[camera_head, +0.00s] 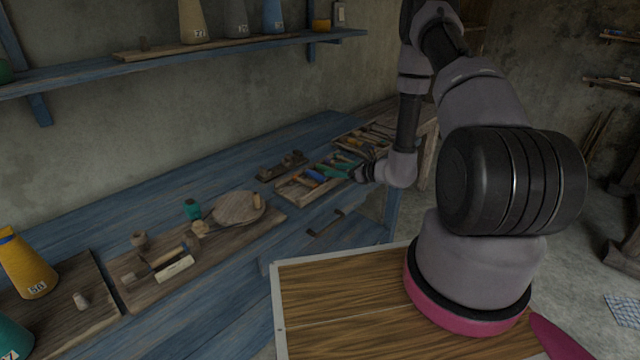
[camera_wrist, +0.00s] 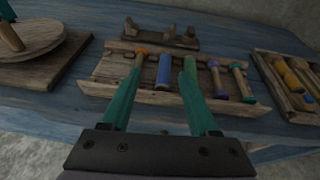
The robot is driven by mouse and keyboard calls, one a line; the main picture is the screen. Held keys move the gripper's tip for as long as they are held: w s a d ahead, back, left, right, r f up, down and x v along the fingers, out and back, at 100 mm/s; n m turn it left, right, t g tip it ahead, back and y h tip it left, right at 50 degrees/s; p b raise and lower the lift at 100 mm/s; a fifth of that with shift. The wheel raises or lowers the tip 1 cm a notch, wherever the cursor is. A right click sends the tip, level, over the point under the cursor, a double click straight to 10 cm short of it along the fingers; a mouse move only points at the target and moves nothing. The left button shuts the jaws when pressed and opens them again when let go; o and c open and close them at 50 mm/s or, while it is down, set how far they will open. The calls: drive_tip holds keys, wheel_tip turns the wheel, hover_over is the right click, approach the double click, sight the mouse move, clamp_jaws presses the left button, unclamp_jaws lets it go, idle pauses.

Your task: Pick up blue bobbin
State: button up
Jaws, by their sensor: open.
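The blue bobbin (camera_wrist: 164,71) lies in a shallow wooden tray (camera_wrist: 99,84) on the blue workbench, between an orange-ended bobbin and a green bobbin. In the head view the blue bobbin (camera_head: 316,176) shows small in the near tray, just left of my gripper. My gripper (camera_wrist: 160,85) is open, its two teal fingers pointing towards the tray, one on each side of the blue bobbin in the wrist picture. Nothing is between the fingers' grip. How far the fingertips are from the bobbin is hard to tell.
In the wrist view an orange-ended bobbin (camera_wrist: 141,51), a green bobbin (camera_wrist: 191,68) and purple-ended bobbins (camera_wrist: 217,80) lie close by. A second tray (camera_wrist: 262,62) is at right. A wooden block tool (camera_wrist: 160,34) stands behind. A round wooden disc (camera_head: 239,208) sits left on a board.

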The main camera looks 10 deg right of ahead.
sight(320, 176)
drive_tip(key=shift+m+h, duration=0.4)
drive_tip(key=w+a+f, duration=0.1)
drive_tip(key=w+f, duration=0.1)
drive_tip(key=w+a+f, duration=0.2)
drive_tip(key=w, duration=0.1)
drive_tip(key=w+a+f, duration=0.1)
drive_tip(key=w+f, duration=0.1)
drive_tip(key=shift+w+a+f, duration=0.15)
drive_tip(key=shift+w+a, duration=0.05)
clamp_jaws()
